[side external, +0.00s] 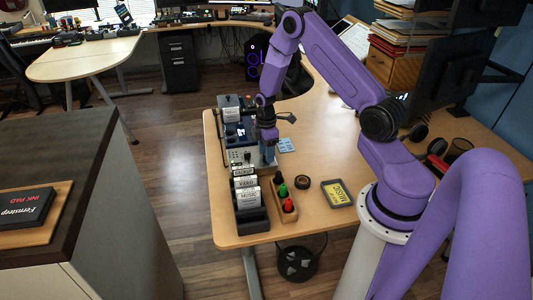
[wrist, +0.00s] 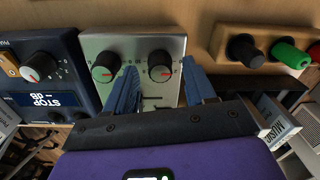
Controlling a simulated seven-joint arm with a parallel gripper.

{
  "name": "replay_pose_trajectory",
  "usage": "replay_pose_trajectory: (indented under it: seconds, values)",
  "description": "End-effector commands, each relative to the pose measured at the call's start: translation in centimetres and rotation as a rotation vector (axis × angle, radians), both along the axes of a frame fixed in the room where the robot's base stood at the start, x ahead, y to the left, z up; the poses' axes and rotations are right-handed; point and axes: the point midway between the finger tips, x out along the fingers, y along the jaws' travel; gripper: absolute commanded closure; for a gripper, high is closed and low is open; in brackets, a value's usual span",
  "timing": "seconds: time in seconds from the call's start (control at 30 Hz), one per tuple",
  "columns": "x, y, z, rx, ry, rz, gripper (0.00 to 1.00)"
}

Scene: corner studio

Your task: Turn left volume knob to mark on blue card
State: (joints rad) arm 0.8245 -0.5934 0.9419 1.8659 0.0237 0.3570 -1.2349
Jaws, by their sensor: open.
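A silver box (wrist: 132,45) with two black-capped knobs lies below my gripper. In the wrist view, one knob (wrist: 104,67) is on the picture's left with a green patch, the other knob (wrist: 160,66) on the right with red at its edge. My gripper (wrist: 160,74) is open, its blue fingers on either side of the picture-right knob; contact cannot be told. In the side view my gripper (side external: 267,158) points down at the box (side external: 242,157), hiding part of it. A light blue card (side external: 287,145) lies on the desk just right of my gripper; its mark is too small to read.
A dark blue device (wrist: 38,70) with a knob and display adjoins the box. A wooden holder (side external: 286,206) with black, green and red pieces and a black rack of labelled cards (side external: 250,216) stand in front. A yellow-labelled case (side external: 337,193) and tape roll (side external: 302,182) lie right.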

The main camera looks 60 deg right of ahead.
Motion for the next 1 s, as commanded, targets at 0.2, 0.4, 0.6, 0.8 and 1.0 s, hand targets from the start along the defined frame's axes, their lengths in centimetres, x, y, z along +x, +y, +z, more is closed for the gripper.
replay_pose_trajectory:
  seconds: [0.2, 0.4, 0.6, 0.8, 1.0]
  values:
    - [-0.01, 0.03, -1.12, -0.001, -0.001, 0.000, 0.45]
    - [0.00, 0.04, -1.17, 0.000, -0.001, 0.000, 0.45]
    - [-0.01, 0.03, -1.16, -0.001, -0.001, 0.000, 0.88]
    - [-0.01, 0.03, -1.15, -0.001, -0.001, -0.002, 1.00]
    - [-0.02, 0.05, -1.14, 0.000, 0.000, -0.039, 1.00]
